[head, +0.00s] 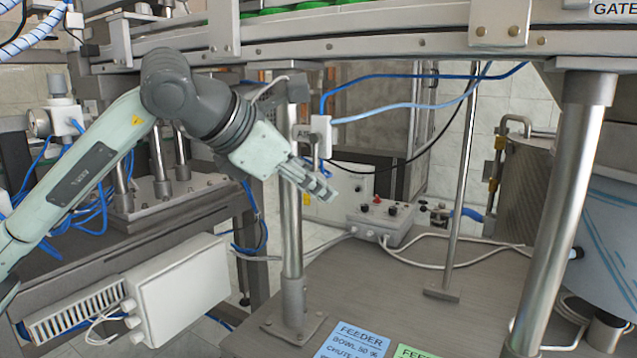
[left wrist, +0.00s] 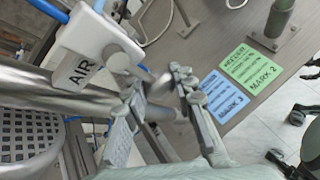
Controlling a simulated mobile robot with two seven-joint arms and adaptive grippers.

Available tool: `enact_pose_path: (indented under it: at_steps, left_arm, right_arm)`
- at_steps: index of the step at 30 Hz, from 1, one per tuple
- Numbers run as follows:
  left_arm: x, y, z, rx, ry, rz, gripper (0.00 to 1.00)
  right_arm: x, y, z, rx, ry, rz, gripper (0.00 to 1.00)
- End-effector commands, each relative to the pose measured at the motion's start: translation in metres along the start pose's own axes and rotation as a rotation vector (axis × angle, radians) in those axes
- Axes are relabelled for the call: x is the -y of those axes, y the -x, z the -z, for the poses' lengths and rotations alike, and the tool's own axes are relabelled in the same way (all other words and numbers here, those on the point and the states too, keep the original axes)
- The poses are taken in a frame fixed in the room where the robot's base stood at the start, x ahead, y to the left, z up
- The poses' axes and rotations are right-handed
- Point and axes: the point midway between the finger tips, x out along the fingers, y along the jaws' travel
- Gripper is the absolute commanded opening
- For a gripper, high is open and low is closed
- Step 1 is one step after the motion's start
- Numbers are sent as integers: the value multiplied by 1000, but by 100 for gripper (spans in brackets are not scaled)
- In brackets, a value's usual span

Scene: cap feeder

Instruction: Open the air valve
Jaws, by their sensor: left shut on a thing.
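The air valve (head: 320,128) is a small white block on the metal post under the conveyor, with blue hoses on it and an AIR label beside it. In the left wrist view the white valve body (left wrist: 105,40) and its AIR label are large at upper left. My left gripper (head: 318,184) is just below the valve, its fingers pointing right and down. In the left wrist view my left gripper (left wrist: 158,90) has its fingers around the grey valve lever (left wrist: 160,82), shut on it. The lever is partly hidden by the fingers. My right gripper is not in view.
A control box (head: 381,220) with knobs stands on the grey table (head: 400,300) behind the gripper. The metal post (head: 290,235) is close beside my gripper. A blue feeder card (head: 352,340) lies at the table's front. The conveyor (head: 350,38) runs overhead.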

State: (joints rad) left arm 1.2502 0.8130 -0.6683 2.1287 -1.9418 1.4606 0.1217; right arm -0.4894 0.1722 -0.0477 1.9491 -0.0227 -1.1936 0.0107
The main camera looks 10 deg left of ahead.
Motion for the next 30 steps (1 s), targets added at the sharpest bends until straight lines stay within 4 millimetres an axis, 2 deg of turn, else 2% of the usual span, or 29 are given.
enact_pose_path:
  at_steps: [13, 14, 18, 27, 30]
  left_arm:
    - [-1, 0, 1, -6, -9, -5, 0]
    - [-1, 0, 1, -6, -9, -5, 28]
    - [-1, 0, 0, -5, -8, -5, 45]
    - [-1, 1, 0, -4, -7, -4, 48]
    - [-1, 7, 0, -3, -7, -5, 48]
  right_arm:
    - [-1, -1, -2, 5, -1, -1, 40]
    - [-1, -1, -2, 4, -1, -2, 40]
    - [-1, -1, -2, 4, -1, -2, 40]
    - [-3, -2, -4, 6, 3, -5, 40]
    - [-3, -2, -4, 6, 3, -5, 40]
